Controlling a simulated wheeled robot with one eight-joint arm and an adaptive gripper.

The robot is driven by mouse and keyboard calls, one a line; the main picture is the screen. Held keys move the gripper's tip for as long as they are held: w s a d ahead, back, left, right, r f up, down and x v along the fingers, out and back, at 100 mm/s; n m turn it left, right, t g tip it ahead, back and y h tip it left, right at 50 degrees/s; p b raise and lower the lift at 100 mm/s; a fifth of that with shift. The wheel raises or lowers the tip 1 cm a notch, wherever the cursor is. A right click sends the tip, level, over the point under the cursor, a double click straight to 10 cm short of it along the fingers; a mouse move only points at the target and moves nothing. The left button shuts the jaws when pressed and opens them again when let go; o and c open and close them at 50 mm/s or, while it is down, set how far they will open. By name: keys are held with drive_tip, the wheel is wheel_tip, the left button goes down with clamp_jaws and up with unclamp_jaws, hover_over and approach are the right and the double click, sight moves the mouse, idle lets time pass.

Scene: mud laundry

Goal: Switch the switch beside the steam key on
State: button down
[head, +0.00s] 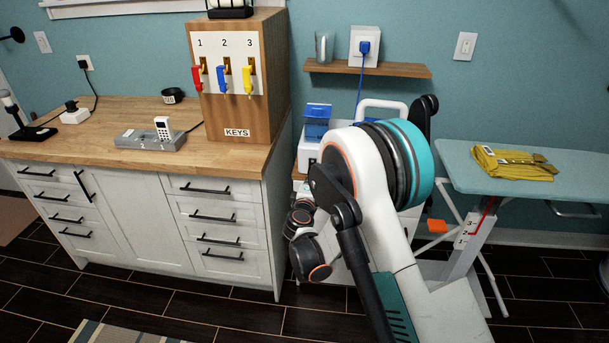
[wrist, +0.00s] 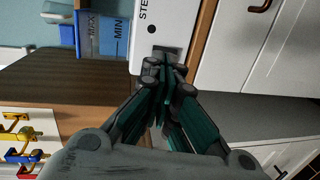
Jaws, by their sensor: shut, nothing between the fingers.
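The white steam unit (head: 307,152) stands behind my arm in the head view, with most of its front hidden. In the wrist view its white panel (wrist: 142,45) appears turned sideways, with lettering that reads "STE" before the picture edge cuts it off. A small dark round spot (wrist: 151,29) is on the panel beside the lettering, perhaps the steam key. A dark grey switch-like piece (wrist: 167,52) sits near the panel's edge, partly covered by my fingertips. My gripper (wrist: 163,73) is shut and empty, its tips at or just short of that piece. I cannot tell whether they touch, nor the switch's position.
A blue water tank (wrist: 98,35) marked MAX and MIN adjoins the panel. The wooden key cabinet (head: 275,80) stands on the counter (head: 60,148) at left. The ironing board (head: 575,165) with a folded yellow cloth (head: 512,163) is at right.

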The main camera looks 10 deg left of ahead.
drive_tip(key=shift+n+y, duration=0.6)
drive_tip(key=a+f, duration=0.1)
drive_tip(key=f, duration=0.1)
drive_tip(key=s+a+f, duration=0.1)
drive_tip(key=a, duration=0.1)
drive_tip(key=shift+s+a+f, duration=0.15)
drive_tip(key=shift+a+f, duration=0.05)
drive_tip(key=shift+f, duration=0.15)
drive_tip(key=b, duration=0.5)
approach(309, 168)
drive_tip(key=w, duration=0.2)
drive_tip(key=w+f, duration=0.1)
drive_tip(key=w, duration=0.2)
drive_tip(key=shift+w+f, duration=0.15)
drive_tip(key=shift+f, duration=0.1)
drive_tip(key=shift+w, duration=0.75)
